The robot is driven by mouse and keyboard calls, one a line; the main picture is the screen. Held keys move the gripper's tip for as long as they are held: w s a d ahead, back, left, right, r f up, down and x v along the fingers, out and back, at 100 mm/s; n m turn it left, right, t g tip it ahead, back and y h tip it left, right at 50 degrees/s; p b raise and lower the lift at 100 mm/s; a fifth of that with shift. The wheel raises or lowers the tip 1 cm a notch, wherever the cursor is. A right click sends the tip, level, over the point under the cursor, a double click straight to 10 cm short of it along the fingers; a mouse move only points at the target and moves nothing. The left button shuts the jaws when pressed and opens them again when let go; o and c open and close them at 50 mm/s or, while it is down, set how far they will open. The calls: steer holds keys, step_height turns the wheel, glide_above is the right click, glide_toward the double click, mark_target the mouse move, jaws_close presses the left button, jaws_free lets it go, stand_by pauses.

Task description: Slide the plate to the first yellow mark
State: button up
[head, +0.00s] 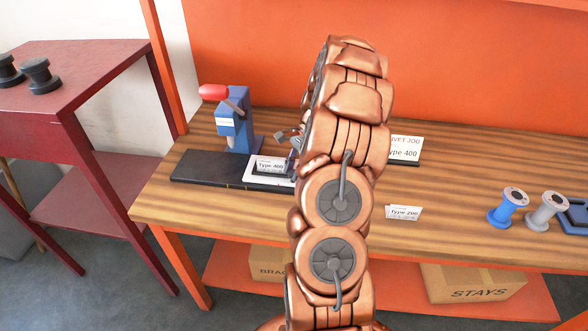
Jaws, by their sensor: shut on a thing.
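A blue press (234,124) with a red handle (213,91) stands at the back of a long black base (205,168) on the wooden bench. A white-edged plate (253,179) lies on the base, right of the press, with a dark block and a "Type 400" card (270,165) on it. My copper arm hides the plate's right end. A faint, small yellow mark (228,186) shows at the base's front edge, left of the plate. My gripper (286,138) is at the plate's right part, partly behind my arm; its contact is hidden.
A "Type 200" card (403,212) and a "Type 400" sign (405,149) stand right of my arm. Blue (508,204) and grey (546,210) spools are farther right. Boxes (473,290) sit on the lower shelf. A dark red table (75,75) is at left.

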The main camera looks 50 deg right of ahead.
jaws_close()
steer(key=shift+w+a, duration=0.2)
steer(key=shift+w, duration=0.1)
steer(key=b, duration=0.2)
glide_toward(257, 180)
steer(key=x, duration=0.4)
steer(key=shift+w+a+f, duration=0.1)
steer(key=shift+a+f, duration=0.1)
steer(key=shift+f, duration=0.15)
steer(key=o, duration=0.7)
jaws_free()
steer(key=shift+r, duration=0.1)
